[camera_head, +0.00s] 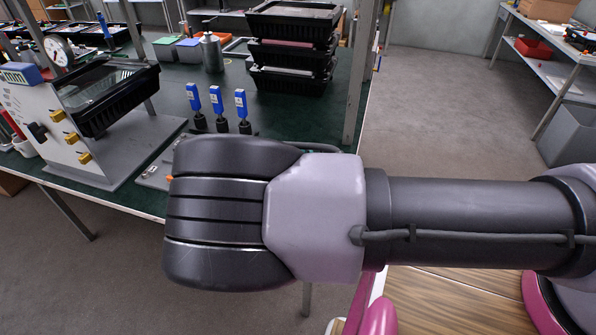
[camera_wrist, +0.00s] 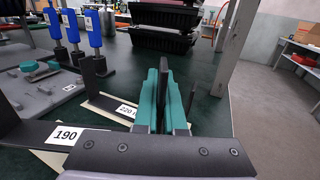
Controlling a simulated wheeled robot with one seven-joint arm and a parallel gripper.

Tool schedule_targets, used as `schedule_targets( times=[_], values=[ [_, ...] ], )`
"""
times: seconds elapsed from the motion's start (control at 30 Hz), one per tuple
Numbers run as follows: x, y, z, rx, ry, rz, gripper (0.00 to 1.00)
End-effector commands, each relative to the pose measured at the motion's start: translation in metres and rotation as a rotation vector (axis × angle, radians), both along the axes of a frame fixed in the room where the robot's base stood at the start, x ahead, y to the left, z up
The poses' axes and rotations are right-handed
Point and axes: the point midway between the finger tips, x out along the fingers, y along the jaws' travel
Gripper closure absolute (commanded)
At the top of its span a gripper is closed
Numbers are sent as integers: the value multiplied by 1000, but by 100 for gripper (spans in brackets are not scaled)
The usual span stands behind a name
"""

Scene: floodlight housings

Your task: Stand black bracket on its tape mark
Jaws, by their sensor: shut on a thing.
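Cream tape (camera_wrist: 100,120) shows on the green bench around that bracket's foot; I cannot tell whether the foot touches the bench. In the head view my wrist hides the fingers and most of the bracket area.
Blue-handled tools (camera_head: 217,105) stand upright on the bench, left of my gripper. Stacked black housings (camera_head: 292,45) stand behind. A grey fixture with a housing (camera_head: 105,95) stands at left. A bench post (camera_head: 357,75) rises at the right edge.

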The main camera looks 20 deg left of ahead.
Motion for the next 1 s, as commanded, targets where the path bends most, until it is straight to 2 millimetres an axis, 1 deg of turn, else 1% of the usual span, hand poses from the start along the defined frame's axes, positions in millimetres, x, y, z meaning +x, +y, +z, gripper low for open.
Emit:
schedule_targets(
  times=[0.03, 0.27, 0.43, 0.8, 0.83, 0.9, 1.0],
  values=[
    [0, 0, -7, 0, -1, 0, 100],
    [0, 0, -25, 0, 0, 0, 100],
    [0, 0, -49, 0, 0, 0, 100],
    [0, 0, -54, 1, 0, -1, 100],
    [0, 0, -55, 0, 0, -1, 85],
    [0, 0, -55, 0, 0, -1, 63],
    [0, 0, -54, 0, 0, -1, 63]
  ],
)
